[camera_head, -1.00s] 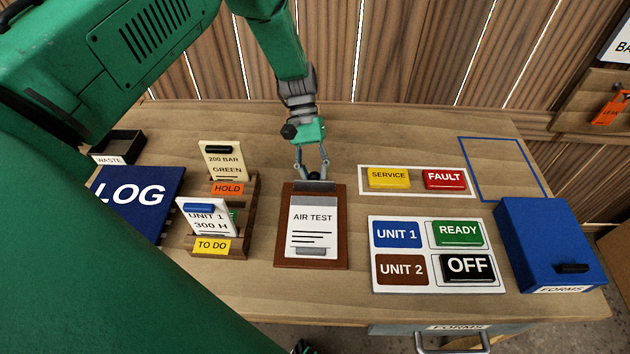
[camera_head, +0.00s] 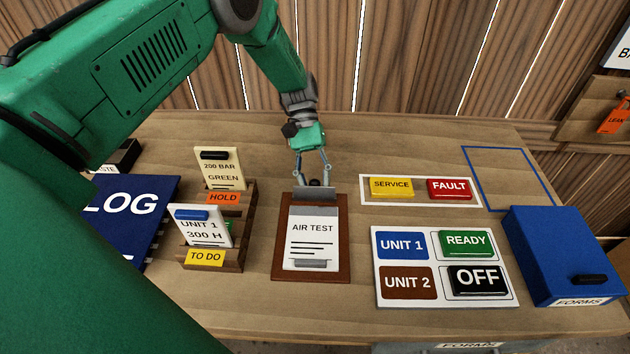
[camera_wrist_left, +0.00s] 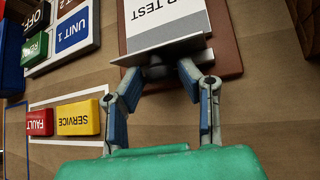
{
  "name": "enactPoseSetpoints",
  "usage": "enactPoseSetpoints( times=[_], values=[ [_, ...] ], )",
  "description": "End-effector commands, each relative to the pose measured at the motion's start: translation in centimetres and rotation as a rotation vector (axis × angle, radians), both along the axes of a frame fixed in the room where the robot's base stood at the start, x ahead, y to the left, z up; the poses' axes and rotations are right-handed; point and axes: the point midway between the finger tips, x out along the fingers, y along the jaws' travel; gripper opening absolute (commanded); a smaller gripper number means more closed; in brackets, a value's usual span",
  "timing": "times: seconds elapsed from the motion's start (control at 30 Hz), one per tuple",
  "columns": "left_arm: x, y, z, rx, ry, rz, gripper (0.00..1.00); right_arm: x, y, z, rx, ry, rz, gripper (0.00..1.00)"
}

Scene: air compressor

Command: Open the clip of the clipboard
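The brown clipboard (camera_head: 281,262) lies on the table with an AIR TEST sheet (camera_head: 312,232) on it. Its grey metal clip (camera_head: 316,197) is at the far edge, with a dark knob (camera_head: 315,183) behind it. In the left wrist view the clip (camera_wrist_left: 165,48) is a thin plate across the sheet's edge. My left gripper (camera_head: 314,178) points down at the clip, its fingers apart on either side of the knob. The fingers (camera_wrist_left: 158,80) also straddle the knob in the wrist view; whether they touch it is unclear. My right gripper is out of view.
Left of the clipboard stand a wooden card holder (camera_head: 246,215) and a blue LOG book (camera_head: 125,210). To the right are SERVICE and FAULT blocks on a white panel (camera_head: 420,201), a larger labelled panel (camera_head: 447,300) and a blue FORMS box (camera_head: 550,235). Wooden wall behind.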

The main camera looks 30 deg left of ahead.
Motion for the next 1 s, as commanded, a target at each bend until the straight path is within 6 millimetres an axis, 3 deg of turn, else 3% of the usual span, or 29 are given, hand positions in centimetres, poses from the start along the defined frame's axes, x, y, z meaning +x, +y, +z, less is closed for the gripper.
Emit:
enactPoseSetpoints(
  times=[0.47,1.0],
  values=[
    [0.5,0.6,0.8,-0.003,0.002,-0.001,0.42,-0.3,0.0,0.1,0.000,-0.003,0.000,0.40],
    [5.9,6.2,6.8,-0.003,0.004,-0.001,0.42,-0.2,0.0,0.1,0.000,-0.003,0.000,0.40]
  ],
)
